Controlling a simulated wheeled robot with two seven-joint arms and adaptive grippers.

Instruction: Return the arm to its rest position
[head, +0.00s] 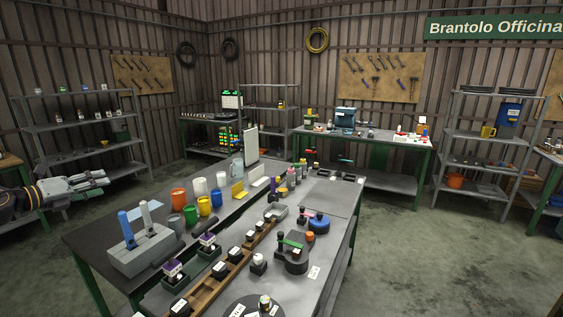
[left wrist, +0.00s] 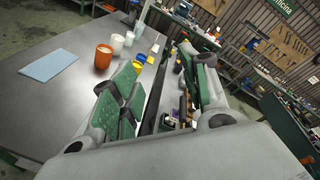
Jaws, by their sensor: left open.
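My left gripper (head: 92,183) shows at the left edge of the head view, out past the left end of the workbench and above the floor. In the left wrist view the same gripper (left wrist: 160,95) has its two green-padded fingers apart, with nothing between them. The bench parts show beyond and below the fingers, not touching them. My right gripper is in neither view.
The workbench (head: 100,243) fills the middle, holding cups such as an orange one (head: 178,201), a grey block (head: 143,252) with upright blue and white pieces, and a wooden rack (head: 205,297). Shelves (head: 85,125) stand at the left. Floor (head: 410,240) right of the bench is clear.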

